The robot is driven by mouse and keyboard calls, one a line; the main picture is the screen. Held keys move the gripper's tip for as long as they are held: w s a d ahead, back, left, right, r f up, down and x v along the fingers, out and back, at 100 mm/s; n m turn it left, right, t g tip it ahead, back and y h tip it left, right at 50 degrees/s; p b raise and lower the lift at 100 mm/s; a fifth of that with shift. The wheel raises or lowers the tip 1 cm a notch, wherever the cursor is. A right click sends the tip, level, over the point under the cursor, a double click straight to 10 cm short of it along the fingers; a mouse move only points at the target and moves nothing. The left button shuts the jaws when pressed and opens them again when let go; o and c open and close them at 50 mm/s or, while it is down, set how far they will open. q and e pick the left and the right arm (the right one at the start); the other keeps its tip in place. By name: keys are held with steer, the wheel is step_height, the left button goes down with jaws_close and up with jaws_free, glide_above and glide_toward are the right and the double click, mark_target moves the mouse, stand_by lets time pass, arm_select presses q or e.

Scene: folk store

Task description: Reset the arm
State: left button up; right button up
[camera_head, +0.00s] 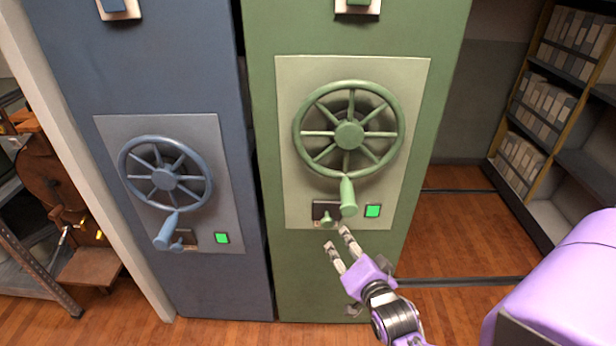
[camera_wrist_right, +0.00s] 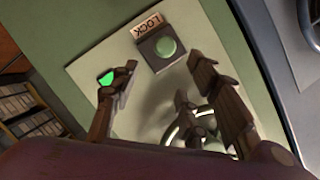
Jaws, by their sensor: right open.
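My right gripper (camera_head: 337,238) comes in from the lower right in the head view. It is open and empty, with its fingertips just below the lock knob (camera_head: 326,218) on the green cabinet. I cannot tell if they touch the panel. In the right wrist view the open fingers spread in front of the pale green panel. The round green knob on its dark base, under a LOCK label (camera_wrist_right: 148,25), shows beyond them. A lit green indicator (camera_wrist_right: 107,78) is partly covered by one finger. My left gripper is not in view.
The green cabinet (camera_head: 262,150) has a spoked handwheel (camera_head: 349,134) with a handle (camera_head: 348,197) close above my gripper. A blue cabinet (camera_head: 75,75) with a similar wheel (camera_head: 165,178) stands to its left. Box-filled shelves (camera_head: 550,95) stand at the right. Wooden floor (camera_head: 450,240) lies open between.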

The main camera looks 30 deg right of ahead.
steer(key=s+a+f+n+g+y+p, duration=0.3)
steer(key=s+a+f+n, duration=0.5)
steer(key=s+a+n, duration=0.35)
arm_select(q)
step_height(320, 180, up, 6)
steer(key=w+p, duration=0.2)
steer(key=p, duration=0.1)
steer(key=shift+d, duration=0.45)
arm_select(e)
steer(key=s+a+f+g, duration=0.1)
steer(key=s+a+f, duration=0.1)
steer(key=s, duration=0.6)
steer(key=s+a+f+n+g+y, duration=0.1)
steer(key=s+a+f, duration=0.1)
steer(key=s, duration=0.7)
steer(key=shift+a+g, duration=0.3)
steer(key=shift+a, duration=0.4)
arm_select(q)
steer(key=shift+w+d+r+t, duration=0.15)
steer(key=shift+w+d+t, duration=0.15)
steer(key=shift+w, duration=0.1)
arm_select(e)
steer(key=shift+n, duration=0.25)
